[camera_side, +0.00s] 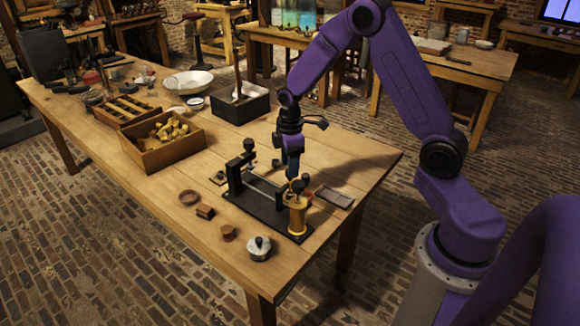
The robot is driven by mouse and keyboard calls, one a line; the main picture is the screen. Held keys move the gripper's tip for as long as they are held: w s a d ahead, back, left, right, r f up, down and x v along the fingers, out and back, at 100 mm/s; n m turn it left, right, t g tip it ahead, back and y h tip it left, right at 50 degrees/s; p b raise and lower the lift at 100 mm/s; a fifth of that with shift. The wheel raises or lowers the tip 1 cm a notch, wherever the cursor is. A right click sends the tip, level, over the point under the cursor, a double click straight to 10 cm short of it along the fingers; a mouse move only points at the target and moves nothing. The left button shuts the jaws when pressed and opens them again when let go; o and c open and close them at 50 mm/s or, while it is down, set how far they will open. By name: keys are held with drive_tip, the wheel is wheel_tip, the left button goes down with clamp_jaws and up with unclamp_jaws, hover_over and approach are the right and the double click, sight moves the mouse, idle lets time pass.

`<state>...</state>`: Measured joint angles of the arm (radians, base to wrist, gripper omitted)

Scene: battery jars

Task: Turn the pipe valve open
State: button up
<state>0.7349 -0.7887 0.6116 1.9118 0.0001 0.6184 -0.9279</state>
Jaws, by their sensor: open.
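A black stand (262,213) lies near the table's right end. It has a dark post with a round knob at its left end and a bar along its length. My gripper (291,177) is open and points down just behind and above the brass fitting. The picture does not show whether the fingers touch it. The arm partly hides the area behind the stand.
A wooden box of brass pieces (172,158), a slotted wooden tray (127,116) and a dark box (240,113) stand to the left and behind. A round metal weight (259,248) and small wooden pieces lie in front. A flat tray (334,197) lies to the right, near the table edge.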

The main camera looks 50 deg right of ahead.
drive_tip(key=shift+f, duration=0.75)
clamp_jaws()
